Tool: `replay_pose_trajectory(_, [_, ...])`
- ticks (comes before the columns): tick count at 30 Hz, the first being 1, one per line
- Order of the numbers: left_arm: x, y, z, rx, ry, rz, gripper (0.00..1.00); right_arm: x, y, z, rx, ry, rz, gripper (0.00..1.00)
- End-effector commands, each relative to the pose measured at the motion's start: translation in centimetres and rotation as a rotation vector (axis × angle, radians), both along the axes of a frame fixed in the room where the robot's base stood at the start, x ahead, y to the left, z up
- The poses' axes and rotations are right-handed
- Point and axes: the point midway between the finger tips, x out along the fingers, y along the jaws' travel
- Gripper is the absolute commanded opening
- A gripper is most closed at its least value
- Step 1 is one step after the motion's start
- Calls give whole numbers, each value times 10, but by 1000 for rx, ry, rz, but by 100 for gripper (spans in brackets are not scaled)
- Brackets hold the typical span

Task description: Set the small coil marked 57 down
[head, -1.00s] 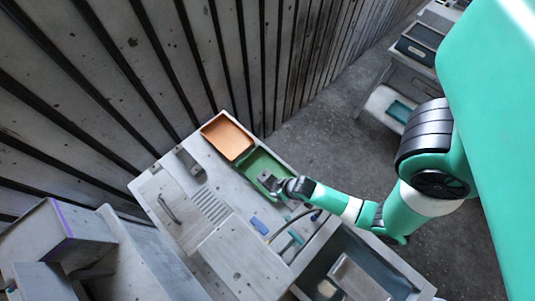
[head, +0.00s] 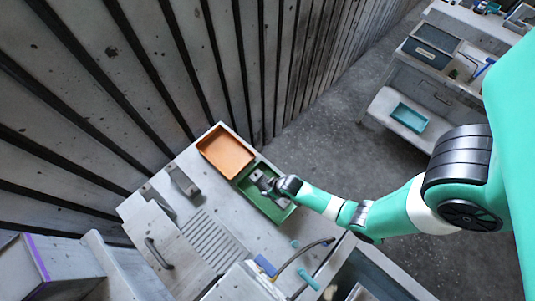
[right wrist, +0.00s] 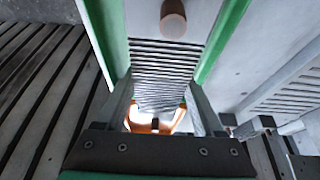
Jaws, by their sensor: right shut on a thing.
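My right gripper (head: 270,187) is over the green tray (head: 270,210), near the end beside the orange tray. It is shut on a small grey block, which I take to be the small coil (head: 259,180). In the right wrist view, a grey ridged body (right wrist: 165,62) with a brown round stub (right wrist: 173,18) shows between the two fingers of the right gripper (right wrist: 162,100). No number can be read on it. Whether the coil touches the tray floor cannot be told. My left gripper is not in view.
The orange tray (head: 225,152) adjoins the green tray on the grey bench (head: 180,215). A grey bracket (head: 183,180), a blue block (head: 265,265) and a dark hose (head: 305,250) are also on the bench. A second workbench (head: 440,80) stands at the upper right.

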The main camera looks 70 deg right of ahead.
Motion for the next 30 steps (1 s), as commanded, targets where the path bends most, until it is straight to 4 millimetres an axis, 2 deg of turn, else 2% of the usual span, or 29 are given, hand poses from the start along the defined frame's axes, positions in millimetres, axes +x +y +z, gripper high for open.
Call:
replay_pose_trajectory(5, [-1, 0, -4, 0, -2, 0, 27, 1, -1, -4, -1, -2, -1, 0])
replay_pose_trajectory(12, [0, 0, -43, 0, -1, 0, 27, 1, -4, -42, 0, -1, -5, 0])
replay_pose_trajectory(20, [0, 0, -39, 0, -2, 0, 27, 1, -5, -39, 0, -1, -5, 0])
replay_pose_trajectory(24, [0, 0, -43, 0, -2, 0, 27, 1, -4, -43, 0, -1, -5, 0])
replay_pose_trajectory(25, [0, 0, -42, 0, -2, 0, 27, 0, -4, -43, 1, 1, -5, 73])
replay_pose_trajectory(29, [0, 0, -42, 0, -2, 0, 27, 0, -4, -42, 1, 1, -5, 97])
replay_pose_trajectory(30, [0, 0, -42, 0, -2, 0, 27, 0, -4, -42, 1, 1, -5, 100])
